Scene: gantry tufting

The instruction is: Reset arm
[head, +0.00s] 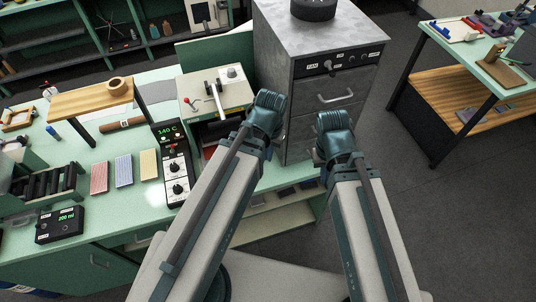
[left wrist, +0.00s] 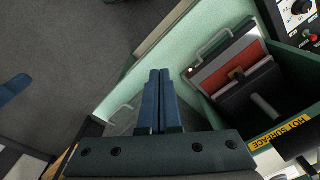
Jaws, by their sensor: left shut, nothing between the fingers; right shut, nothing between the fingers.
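My left arm reaches up the middle of the head view, and my left gripper (head: 266,108) is at its end, in front of the green bench beside the grey cabinet. The left wrist view shows its two blue fingers (left wrist: 158,88) shut together with nothing between them, above the bench edge. My right gripper (head: 334,124) is at the end of the right arm, in front of the cabinet's right part. It is shut and empty; its fingertips are mostly hidden by the wrist. The two grippers are apart, and neither holds anything.
The grey cabinet (head: 312,42) stands close behind both grippers. A press-like device (head: 216,92) and a control box (head: 174,165) are on the green bench (head: 110,215) to the left. A sign reading HOT SURFACE (left wrist: 282,134) is on the device. Open floor (head: 440,215) lies to the right.

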